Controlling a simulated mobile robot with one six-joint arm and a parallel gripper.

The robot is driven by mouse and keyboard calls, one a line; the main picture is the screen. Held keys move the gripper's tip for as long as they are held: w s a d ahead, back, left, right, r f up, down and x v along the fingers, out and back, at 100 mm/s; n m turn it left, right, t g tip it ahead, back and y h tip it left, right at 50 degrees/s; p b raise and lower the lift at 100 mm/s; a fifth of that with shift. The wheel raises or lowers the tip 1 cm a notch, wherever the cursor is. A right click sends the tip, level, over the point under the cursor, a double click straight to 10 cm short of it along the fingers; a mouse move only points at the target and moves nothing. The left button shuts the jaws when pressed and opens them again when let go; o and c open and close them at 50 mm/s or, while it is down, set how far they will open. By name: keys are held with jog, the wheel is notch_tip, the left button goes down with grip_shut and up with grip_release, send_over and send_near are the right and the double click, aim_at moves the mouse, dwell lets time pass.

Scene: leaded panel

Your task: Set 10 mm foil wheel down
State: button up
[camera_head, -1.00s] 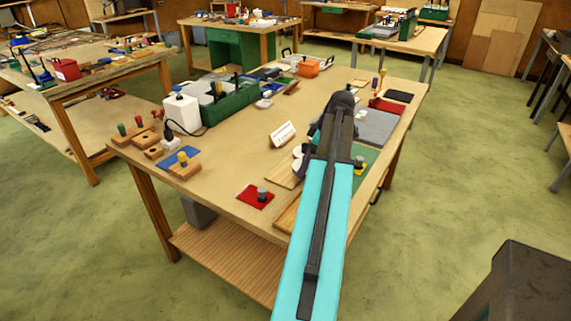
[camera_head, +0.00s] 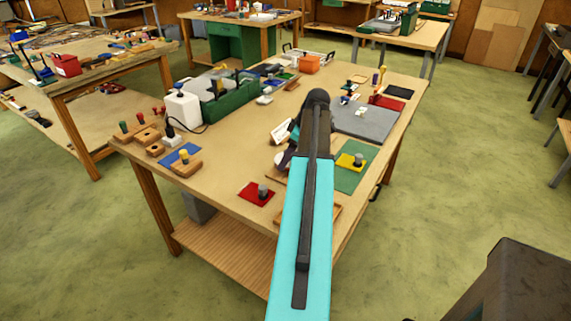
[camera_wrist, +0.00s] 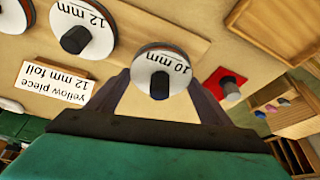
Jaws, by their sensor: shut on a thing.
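The 10 mm foil wheel (camera_wrist: 176,64) is a white disc with a dark centre knob, its label upside down in the wrist view. My gripper (camera_wrist: 162,88) is shut on it, one finger on each side. The held wheel shows over the lower edge of a pale wooden board (camera_wrist: 185,38); I cannot tell how high it is. A 12 mm wheel (camera_wrist: 96,22) sits on that board to the left. Another similar wheel (camera_wrist: 12,14) is cut off at the picture's left edge. In the head view my arm hides my gripper and the wheel.
A red mat (camera_head: 247,194) bears a grey-knobbed piece (camera_head: 263,190). A green mat (camera_head: 347,181) with a yellow piece (camera_head: 346,159) lies right of my arm, below a grey board (camera_head: 372,122). A wooden tray (camera_wrist: 270,28) is nearby.

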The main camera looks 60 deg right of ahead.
jog(key=shift+f+p, duration=0.6)
jog(key=shift+f, duration=0.95)
jog(key=shift+f, duration=0.15)
jog(key=o, duration=1)
jog(key=shift+r, duration=0.2)
jog(key=shift+b+v, duration=1.35)
jog(key=shift+v, duration=4.6)
jog(key=shift+s, duration=0.1)
